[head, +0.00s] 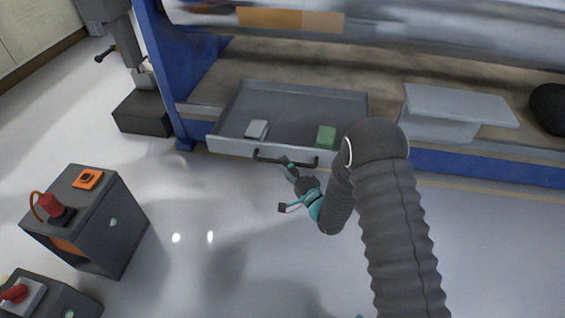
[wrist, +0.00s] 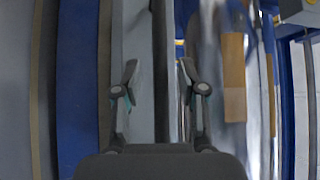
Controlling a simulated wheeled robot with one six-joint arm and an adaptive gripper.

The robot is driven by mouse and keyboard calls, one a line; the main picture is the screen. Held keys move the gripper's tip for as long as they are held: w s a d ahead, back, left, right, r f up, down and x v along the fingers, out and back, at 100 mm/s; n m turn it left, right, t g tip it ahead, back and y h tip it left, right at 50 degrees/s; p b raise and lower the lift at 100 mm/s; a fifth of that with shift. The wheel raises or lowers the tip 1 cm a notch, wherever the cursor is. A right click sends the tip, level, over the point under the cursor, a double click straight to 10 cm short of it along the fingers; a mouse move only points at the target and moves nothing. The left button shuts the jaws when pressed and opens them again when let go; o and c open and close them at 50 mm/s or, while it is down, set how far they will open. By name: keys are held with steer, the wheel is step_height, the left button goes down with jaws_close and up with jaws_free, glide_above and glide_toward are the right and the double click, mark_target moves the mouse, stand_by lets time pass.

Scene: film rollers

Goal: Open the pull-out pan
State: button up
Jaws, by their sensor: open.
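The grey open-topped pan (head: 285,116) sits low in the blue-framed machine in the head view. Its inside is visible, and its front wall carries a dark bar handle (head: 268,158). A pale block (head: 257,129) and a green block (head: 325,136) lie in it. My gripper (head: 284,184) is open just in front of the pan. One finger is at the handle in the picture; whether it touches is unclear. In the wrist view, my gripper's fingers (wrist: 158,78) stand apart, with grey surfaces and a dark strip between them. I cannot tell which part that strip is.
Large rollers (head: 400,35) run above the pan. A grey stepped block (head: 458,104) and a black round object (head: 548,108) stand to its right. Dark boxes with red knobs (head: 95,225) stand at lower left. The floor (head: 195,200) before the pan is clear.

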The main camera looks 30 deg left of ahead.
steer(key=v, duration=1)
steer(key=shift+a, duration=0.1)
